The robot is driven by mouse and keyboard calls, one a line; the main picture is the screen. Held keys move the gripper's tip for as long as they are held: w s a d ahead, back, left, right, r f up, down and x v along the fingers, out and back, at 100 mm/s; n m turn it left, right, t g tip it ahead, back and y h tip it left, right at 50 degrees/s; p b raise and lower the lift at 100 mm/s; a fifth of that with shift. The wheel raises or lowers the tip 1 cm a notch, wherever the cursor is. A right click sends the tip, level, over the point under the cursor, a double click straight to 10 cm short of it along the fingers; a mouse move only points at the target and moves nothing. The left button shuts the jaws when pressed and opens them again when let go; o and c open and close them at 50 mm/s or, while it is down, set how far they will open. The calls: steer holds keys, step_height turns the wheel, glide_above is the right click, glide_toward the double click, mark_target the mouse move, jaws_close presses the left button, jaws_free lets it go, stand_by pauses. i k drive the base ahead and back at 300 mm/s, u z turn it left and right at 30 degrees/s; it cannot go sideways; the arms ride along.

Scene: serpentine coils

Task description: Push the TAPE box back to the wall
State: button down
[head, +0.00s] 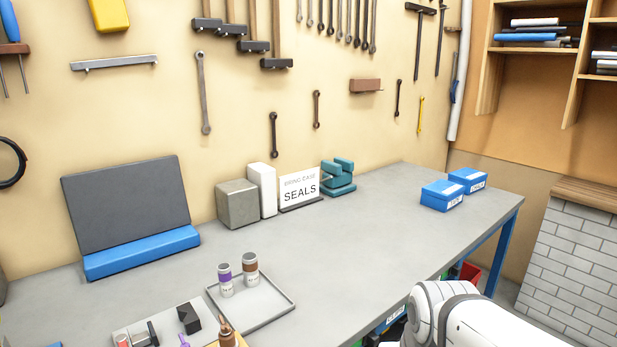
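Two blue boxes with white front labels sit near the right end of the grey workbench (330,250). The nearer blue box (441,192) stands close to the bench's front edge. The farther blue box (468,176) is behind it and to its right. The label print is too small to read surely, so I cannot tell which one is the TAPE box. The tan wall (240,110) with hanging tools runs behind the bench, and bare bench top lies between it and the boxes. My white arm shows at the bottom right; my gripper is out of view.
A teal block stack (338,178), a SEALS sign (300,187), a white block (262,190) and a grey cube (238,204) stand along the wall. A grey tray (277,313) with two small bottles is nearer. The bench's right end is mostly clear.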

mark_target(442, 195)
steer(key=z, duration=0.7)
steer(key=k, duration=1.15)
steer(key=z, duration=1.3)
steer(key=i, duration=1.55)
steer(key=u, duration=0.2)
steer(key=i, duration=1.55)
steer(key=u, duration=0.8)
steer(key=i, duration=1.4)
steer(key=u, duration=1.45)
steer(key=i, duration=0.9)
steer(key=u, duration=0.5)
